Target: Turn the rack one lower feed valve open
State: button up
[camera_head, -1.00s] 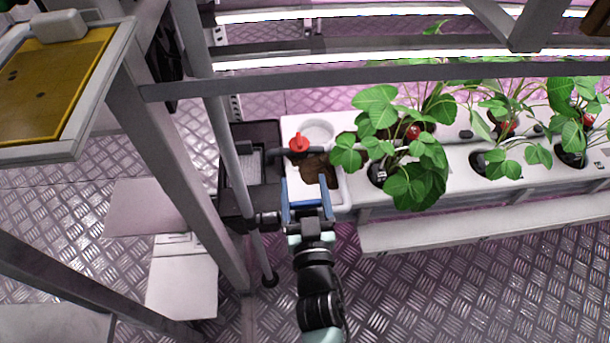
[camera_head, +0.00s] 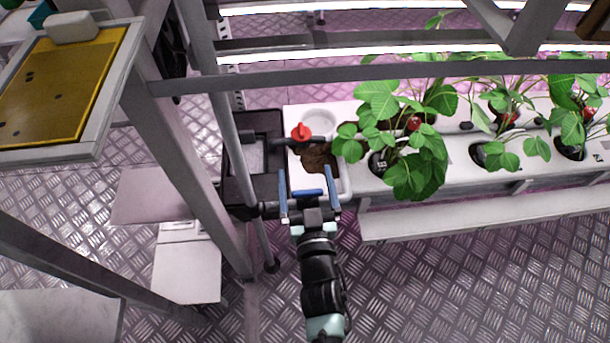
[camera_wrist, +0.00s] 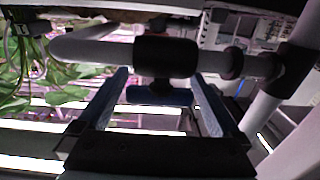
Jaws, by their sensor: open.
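In the wrist view, a grey pipe carries a black valve body (camera_wrist: 166,57) with a short blue handle (camera_wrist: 158,95) on it. The blue handle is between the two blue fingers of my open gripper (camera_wrist: 161,80), with a gap visible on each side. In the head view, my gripper (camera_head: 309,186) is at the near end of the white planter, and a blue bar (camera_head: 307,193) shows between its fingers. A red valve handle (camera_head: 301,131) stands higher up on a dark pipe beyond the gripper. The lower valve's body is hidden in the head view.
A white planter channel (camera_head: 425,213) with strawberry plants (camera_head: 415,165) runs to the right. Grey rack posts (camera_head: 190,170) and a thin upright pipe (camera_head: 233,140) stand left of my gripper. A yellow panel in a white tray (camera_head: 108,125) is at upper left.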

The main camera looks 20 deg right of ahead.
jog(key=p+v, duration=0.4)
jog(key=v, duration=0.8)
jog(key=shift+s+a, duration=0.15)
jog(key=shift+s, duration=0.15)
